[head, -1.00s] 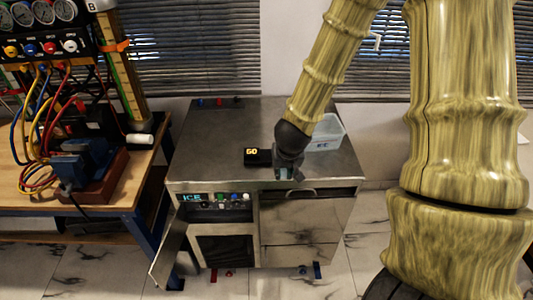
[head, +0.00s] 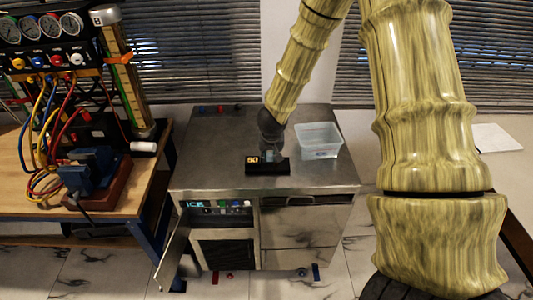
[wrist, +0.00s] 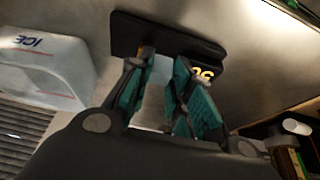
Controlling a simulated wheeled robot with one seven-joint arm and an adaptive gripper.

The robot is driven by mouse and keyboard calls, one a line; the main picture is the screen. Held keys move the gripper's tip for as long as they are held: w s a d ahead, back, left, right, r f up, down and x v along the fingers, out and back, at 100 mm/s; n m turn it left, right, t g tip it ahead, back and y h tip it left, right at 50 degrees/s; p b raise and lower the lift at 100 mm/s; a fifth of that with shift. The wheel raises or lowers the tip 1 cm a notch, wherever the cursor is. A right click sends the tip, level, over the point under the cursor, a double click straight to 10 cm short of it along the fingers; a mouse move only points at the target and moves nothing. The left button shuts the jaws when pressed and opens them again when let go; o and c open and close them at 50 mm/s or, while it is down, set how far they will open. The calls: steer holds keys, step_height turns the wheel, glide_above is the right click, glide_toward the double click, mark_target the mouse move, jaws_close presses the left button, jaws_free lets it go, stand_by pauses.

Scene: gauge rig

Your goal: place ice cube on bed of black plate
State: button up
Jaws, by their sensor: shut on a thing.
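The black plate (head: 280,170), a low black slab with a lit yellow display at its left end, lies on the metal counter. It also shows in the wrist view (wrist: 160,35). My gripper (head: 270,157) is over the plate, its fingertips close to the plate's bed. In the wrist view, the teal-padded fingers (wrist: 165,62) are near each other and closed on the ice cube.
A translucent bin marked ICE (head: 319,141) stands right of the plate on the metal counter (head: 215,150). The cabinet's lower left door (head: 173,247) is open. A wooden bench (head: 120,210) with gauges and hoses stands at left. The counter left of the plate is clear.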

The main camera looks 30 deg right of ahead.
mark_target(267, 165)
steer(key=shift+w+d+f+p, duration=0.15)
steer(key=shift+w+p, duration=0.2)
steer(key=shift+w, duration=0.95)
steer(key=shift+f, duration=1.75)
steer(key=shift+f, duration=0.15)
steer(key=o, duration=0.5)
steer(key=shift+s+f, duration=0.1)
steer(key=shift+c, duration=0.2)
